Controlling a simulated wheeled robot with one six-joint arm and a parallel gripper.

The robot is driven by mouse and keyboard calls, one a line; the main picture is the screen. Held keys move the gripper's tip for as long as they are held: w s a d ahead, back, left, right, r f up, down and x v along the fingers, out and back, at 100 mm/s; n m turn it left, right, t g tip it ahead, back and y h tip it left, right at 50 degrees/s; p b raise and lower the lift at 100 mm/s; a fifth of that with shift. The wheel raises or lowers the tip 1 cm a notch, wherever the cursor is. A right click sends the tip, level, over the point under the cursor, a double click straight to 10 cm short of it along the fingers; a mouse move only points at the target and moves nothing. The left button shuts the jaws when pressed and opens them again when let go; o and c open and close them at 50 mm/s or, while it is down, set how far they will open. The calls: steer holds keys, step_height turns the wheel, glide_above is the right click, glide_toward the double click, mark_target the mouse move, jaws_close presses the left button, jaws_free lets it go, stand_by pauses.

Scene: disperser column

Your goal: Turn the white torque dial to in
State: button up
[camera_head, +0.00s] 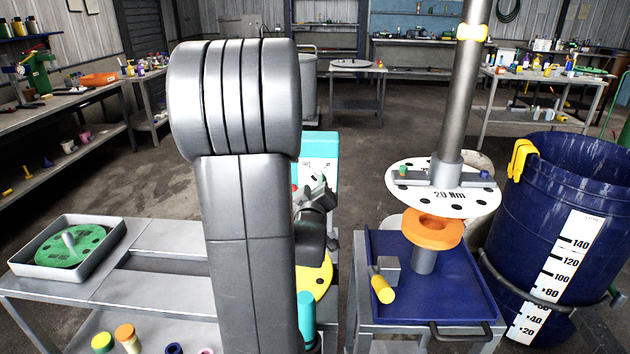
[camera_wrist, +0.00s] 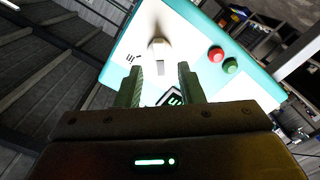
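A teal control box (camera_head: 320,143) with a white front panel stands behind my arm in the head view. In the wrist view its white panel (camera_wrist: 185,65) carries a small whitish dial (camera_wrist: 158,50) with a raised grip, which appears to be the torque dial. Its scale is too small to read, so I cannot tell its setting. My gripper (camera_wrist: 159,72) is open and empty. Its fingers point at the panel, one on either side of the dial in the picture; contact is not visible. In the head view my arm hides much of the box and the dial.
A red button (camera_wrist: 216,54) and a green button (camera_wrist: 230,67) sit right of the dial. A white disc marked 20 Nm (camera_head: 455,196) and an orange ring (camera_head: 432,229) surround the column at right. A blue drum (camera_head: 575,190) stands beyond. A tray (camera_head: 95,262) lies left.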

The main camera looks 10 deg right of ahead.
mark_target(317, 178)
steer(key=shift+x, duration=1.3)
steer(key=shift+c, duration=0.4)
jaws_close()
